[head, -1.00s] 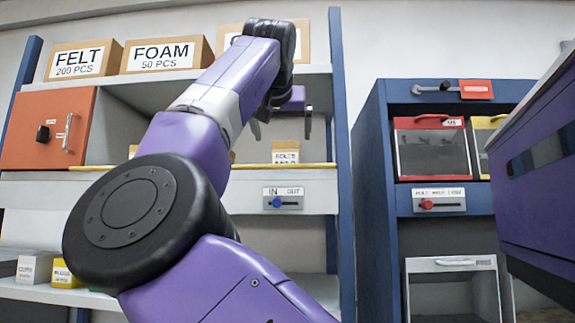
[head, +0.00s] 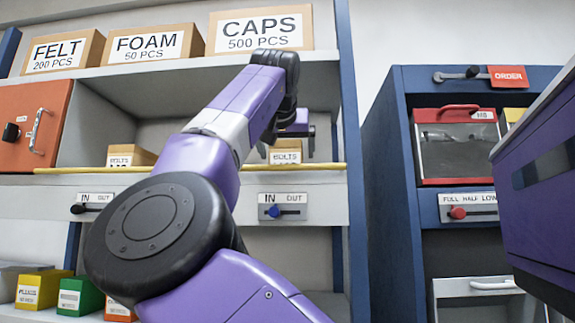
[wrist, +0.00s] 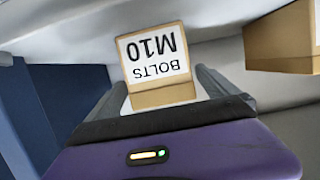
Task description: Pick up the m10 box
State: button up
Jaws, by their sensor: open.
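The M10 box (wrist: 155,58), a small tan carton with a white "BOLTS M10" label, appears upside down in the wrist view. It lies just ahead of my gripper (wrist: 162,84), roughly centred between the two fingers. The fingers are open, and I cannot tell how far they reach along its sides. In the head view the box (head: 286,157) stands on the middle shelf, its label partly hidden by the yellow strip. My gripper (head: 289,146) is in front of it there, partly hidden by my own wrist.
A similar bolts box (head: 131,156) stands to the left on the same shelf. A yellow strip (head: 200,168) runs along the shelf's front edge, above IN/OUT sliders (head: 283,207). Felt, foam and caps boxes (head: 262,29) stand above. A blue upright (head: 350,150) bounds the shelf's right side.

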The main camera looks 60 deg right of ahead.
jog(key=x, duration=0.5)
jog(key=shift+w+f+p, duration=0.1)
jog(key=shift+f+p, duration=0.05)
jog(key=shift+p, duration=0.25)
jog(key=shift+c, duration=0.2)
jog(key=c, duration=1.9)
notch_tip(320, 180, up, 10)
jog(key=p, duration=1.1)
jog(key=shift+c, duration=0.2)
